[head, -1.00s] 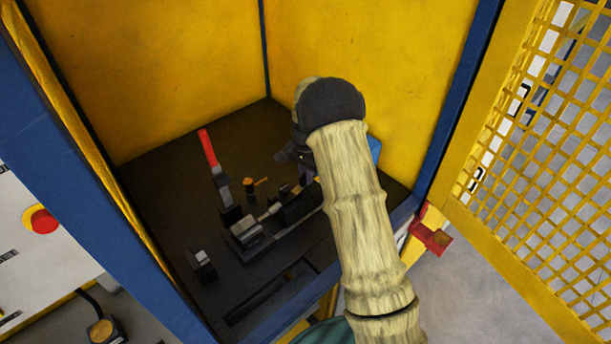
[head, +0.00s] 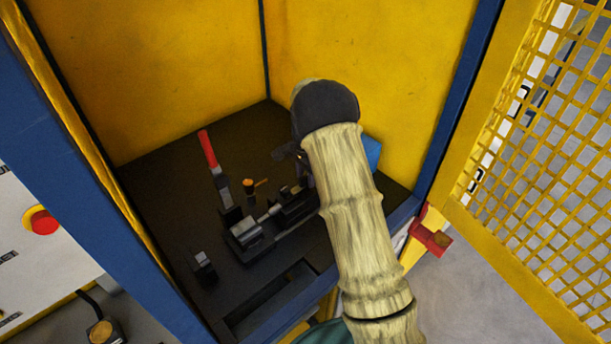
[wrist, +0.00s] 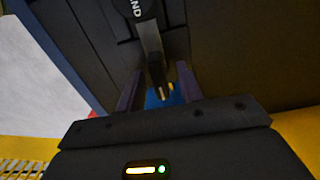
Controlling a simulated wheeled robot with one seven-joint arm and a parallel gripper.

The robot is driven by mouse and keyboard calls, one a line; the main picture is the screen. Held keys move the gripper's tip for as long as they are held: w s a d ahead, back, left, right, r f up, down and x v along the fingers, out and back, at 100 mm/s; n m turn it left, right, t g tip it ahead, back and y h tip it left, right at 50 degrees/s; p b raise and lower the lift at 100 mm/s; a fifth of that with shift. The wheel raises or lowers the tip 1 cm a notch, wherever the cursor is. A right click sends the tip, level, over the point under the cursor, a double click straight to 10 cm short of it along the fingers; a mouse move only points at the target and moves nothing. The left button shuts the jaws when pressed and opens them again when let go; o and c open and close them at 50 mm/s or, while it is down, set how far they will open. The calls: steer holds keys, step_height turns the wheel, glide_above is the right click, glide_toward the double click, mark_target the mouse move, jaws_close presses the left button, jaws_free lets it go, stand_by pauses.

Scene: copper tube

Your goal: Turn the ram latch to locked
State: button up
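In the wrist view, the two fingers of my gripper (wrist: 159,88) are apart, one on each side of a narrow dark grey bar (wrist: 152,45) with a small bright tip. Gaps show between the bar and both fingers. The bar runs from a round black part (wrist: 138,8) with white letters, cut off by the top edge. This may be the ram latch, but I cannot tell its setting. In the head view, my gripper (head: 289,152) is mostly hidden behind my wrist, over the right side of the black bed (head: 165,185).
A red-handled lever (head: 208,150) stands upright on the bed, beside an orange-topped part (head: 251,186) and a metal fixture (head: 245,232). Yellow walls (head: 350,50) close the back. A yellow mesh door (head: 540,150) hangs open at right. A blue object (head: 372,151) lies behind my arm.

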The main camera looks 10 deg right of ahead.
mark_target(306, 175)
step_height(306, 175, up, 17)
steer(key=b, duration=0.3)
steer(key=shift+r, duration=0.15)
stand_by(0.4)
steer(key=shift+s, duration=0.1)
steer(key=s+f+n+t, duration=0.1)
steer(key=s+f+n, duration=0.2)
steer(key=s, duration=0.6)
steer(key=s+f+n, duration=0.3)
steer(key=s+n, duration=0.2)
steer(key=s, duration=0.5)
steer(key=s+f+n+t, duration=0.1)
steer(key=s+f+n, duration=0.2)
steer(key=s, duration=0.6)
steer(key=shift+s+d+f+n+t, duration=0.15)
steer(key=shift+s+d+n+t, duration=0.2)
steer(key=shift+n, duration=0.25)
steer(key=shift+w, duration=0.15)
